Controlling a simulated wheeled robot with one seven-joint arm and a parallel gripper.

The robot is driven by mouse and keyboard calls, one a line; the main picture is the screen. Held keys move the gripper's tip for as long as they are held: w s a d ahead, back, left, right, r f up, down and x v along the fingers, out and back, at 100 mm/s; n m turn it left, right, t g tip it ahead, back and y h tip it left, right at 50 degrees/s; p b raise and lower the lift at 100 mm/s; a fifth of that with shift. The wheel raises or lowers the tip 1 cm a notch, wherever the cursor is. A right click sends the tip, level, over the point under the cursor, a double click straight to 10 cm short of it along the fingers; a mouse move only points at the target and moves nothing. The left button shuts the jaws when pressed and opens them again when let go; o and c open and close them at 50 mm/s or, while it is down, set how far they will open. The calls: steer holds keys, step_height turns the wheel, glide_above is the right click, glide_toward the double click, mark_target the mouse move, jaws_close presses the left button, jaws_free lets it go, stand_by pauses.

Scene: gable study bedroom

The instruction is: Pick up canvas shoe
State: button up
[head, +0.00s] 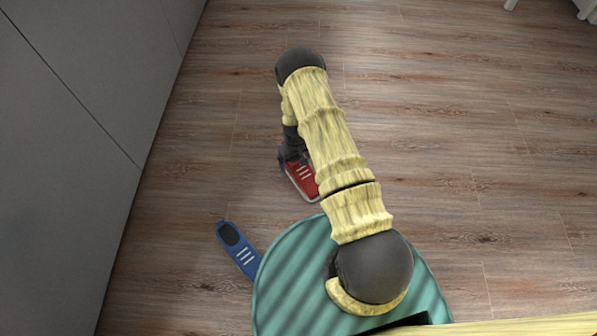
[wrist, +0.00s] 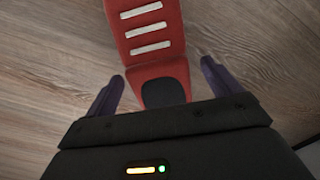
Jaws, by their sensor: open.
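A red canvas shoe (head: 304,180) with pale stripes lies on the wood floor, partly hidden by my arm in the head view. In the wrist view the red shoe (wrist: 148,42) runs up from between my fingers, with its dark opening nearest to me and its far end cut off by the top edge. My gripper (wrist: 161,76) is open, with one dark finger on each side of the shoe's opening end and a gap on both sides.
A blue shoe (head: 239,248) with pale stripes lies on the floor at the lower left, beside my base. A grey panelled front (head: 80,120) bounds the left side. The wood floor (head: 460,120) to the right is clear.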

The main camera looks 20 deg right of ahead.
mark_target(295, 163)
step_height(295, 163, down, 3)
steer(key=shift+d+f+b, duration=0.1)
steer(key=shift+b, duration=0.7)
steer(key=shift+w, duration=0.1)
steer(key=shift+d, duration=0.1)
steer(key=shift+c, duration=0.2)
steer(key=shift+a, duration=0.2)
steer(key=c, duration=0.3)
steer(key=shift+d, duration=0.1)
steer(key=c, duration=0.8)
